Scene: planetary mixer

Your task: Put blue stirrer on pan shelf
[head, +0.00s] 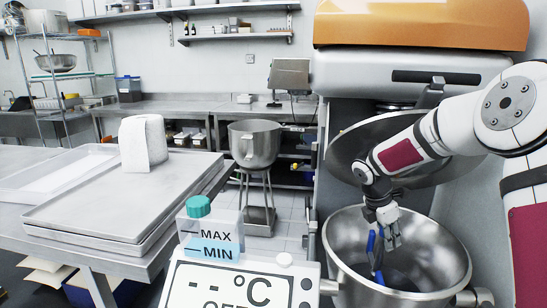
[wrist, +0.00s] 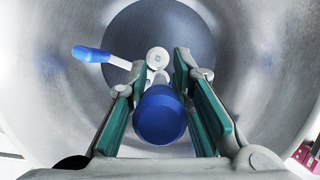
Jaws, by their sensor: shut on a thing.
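My gripper (head: 388,232) reaches down into the steel mixer bowl (head: 343,238). In the wrist view, my gripper (wrist: 160,75) has its green-padded fingers on either side of the blue stirrer (wrist: 160,115), whose thick blue end faces the camera. In the head view the blue stirrer (head: 371,241) hangs beside the fingers, its lower part inside the bowl. A second blue-ended piece (wrist: 90,53) with a pale rod shows at the left in the wrist view; whether it belongs to the same stirrer I cannot tell. Which shelf is the pan shelf is unclear.
A wire rack (head: 84,73) with a steel bowl (head: 55,63) stands at the far left. Wall shelves (head: 235,37) hang at the back. A metal table (head: 130,215) bears trays and a paper roll (head: 143,142). A steel bowl on a stand (head: 254,143) stands mid-floor. The mixer's orange-topped head (head: 420,25) overhangs my arm.

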